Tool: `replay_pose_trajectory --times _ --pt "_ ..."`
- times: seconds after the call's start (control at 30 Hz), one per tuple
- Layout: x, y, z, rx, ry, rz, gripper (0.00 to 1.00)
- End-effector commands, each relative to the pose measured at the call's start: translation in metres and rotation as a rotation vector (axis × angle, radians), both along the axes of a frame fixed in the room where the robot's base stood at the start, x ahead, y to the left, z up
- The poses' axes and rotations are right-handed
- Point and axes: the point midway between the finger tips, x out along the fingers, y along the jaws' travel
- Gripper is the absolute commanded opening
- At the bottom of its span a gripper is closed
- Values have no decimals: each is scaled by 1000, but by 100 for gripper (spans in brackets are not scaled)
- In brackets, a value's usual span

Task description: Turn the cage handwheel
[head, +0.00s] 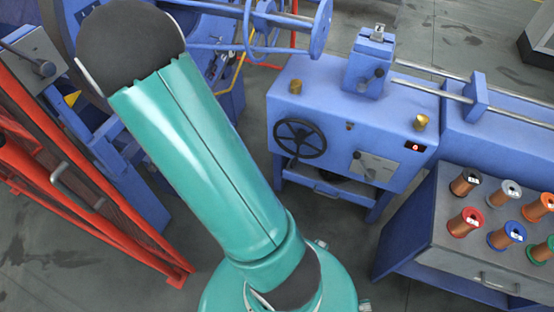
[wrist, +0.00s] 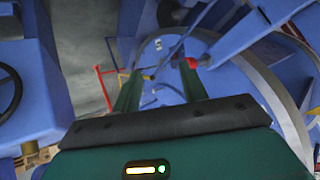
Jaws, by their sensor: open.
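A black spoked handwheel (head: 300,138) is on the front of a blue machine cabinet in the head view, well to the right of my raised arm. In the wrist view a dark wheel rim (wrist: 10,92) shows at the left edge on a blue panel; I cannot tell whether it is the same wheel or which one is the cage handwheel. My gripper (wrist: 162,74) shows in the wrist view, its two green fingers apart with nothing held between them. Beyond them is a large curved blue frame (wrist: 158,46) with a small pale mark. The head view does not show the fingers.
Blue machine frames crowd around my gripper. A red frame (head: 85,190) stands at the left in the head view.

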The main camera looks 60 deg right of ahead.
Motion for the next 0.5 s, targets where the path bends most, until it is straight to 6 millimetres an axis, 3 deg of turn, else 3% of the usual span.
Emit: replay_pose_trajectory --times 0.03,0.27,0.5 --pt "-4 -17 -26 -21 8 -52 43" --pt "-34 -83 -116 -163 4 -258 43" --pt "-102 -139 -199 -371 26 -426 43"
